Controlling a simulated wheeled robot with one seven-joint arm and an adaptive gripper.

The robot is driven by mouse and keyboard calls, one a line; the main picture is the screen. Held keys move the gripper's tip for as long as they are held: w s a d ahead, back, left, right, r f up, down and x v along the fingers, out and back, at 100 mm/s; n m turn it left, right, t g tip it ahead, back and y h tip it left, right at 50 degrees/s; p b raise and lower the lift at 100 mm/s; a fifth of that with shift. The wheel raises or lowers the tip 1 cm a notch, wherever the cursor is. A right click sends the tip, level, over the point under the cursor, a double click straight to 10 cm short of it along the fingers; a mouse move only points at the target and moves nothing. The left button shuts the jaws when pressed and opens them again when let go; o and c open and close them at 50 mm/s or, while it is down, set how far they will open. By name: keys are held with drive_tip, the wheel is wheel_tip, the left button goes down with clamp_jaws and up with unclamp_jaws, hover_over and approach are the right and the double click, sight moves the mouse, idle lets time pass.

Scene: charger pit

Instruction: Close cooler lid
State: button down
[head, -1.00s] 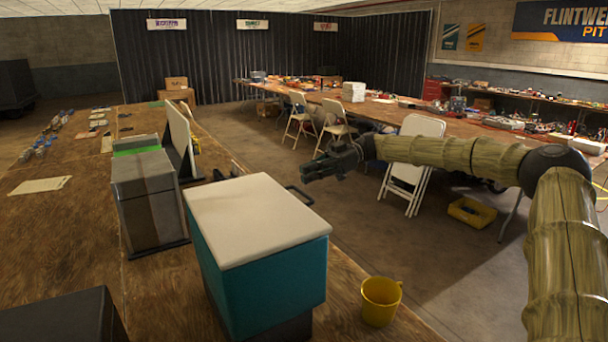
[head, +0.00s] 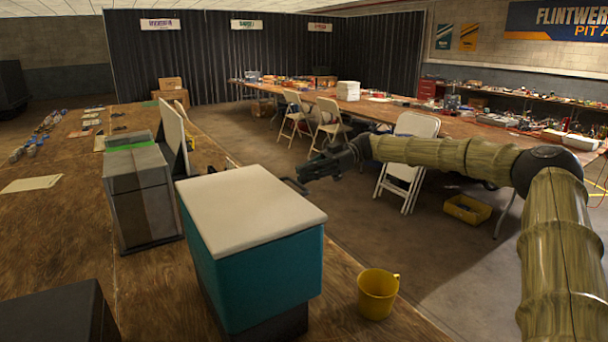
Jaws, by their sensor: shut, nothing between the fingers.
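The cooler (head: 262,280) is a teal box on the wooden table, in the lower middle of the head view. Its off-white lid (head: 248,208) lies flat on top, and no gap shows between lid and body from this side. A dark handle (head: 296,186) sticks out past the lid's far right edge. My gripper (head: 308,172) is shut and empty, beyond the cooler, slightly above the handle in the picture. Whether it touches the handle I cannot tell.
A yellow mug (head: 377,293) stands right of the cooler near the table edge. A grey box (head: 140,200) with a panel behind it stands to the left. A dark box (head: 60,315) is at the lower left. Folding chairs (head: 405,170) stand on the floor beyond.

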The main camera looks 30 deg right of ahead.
drive_tip(key=shift+r, duration=0.15)
drive_tip(key=d+r+b, duration=0.2)
drive_tip(key=d+r, duration=0.2)
drive_tip(key=d, duration=0.6)
drive_tip(key=shift+w+d+r, duration=0.15)
drive_tip(key=shift+w+d, duration=0.2)
drive_tip(key=shift+d, duration=0.05)
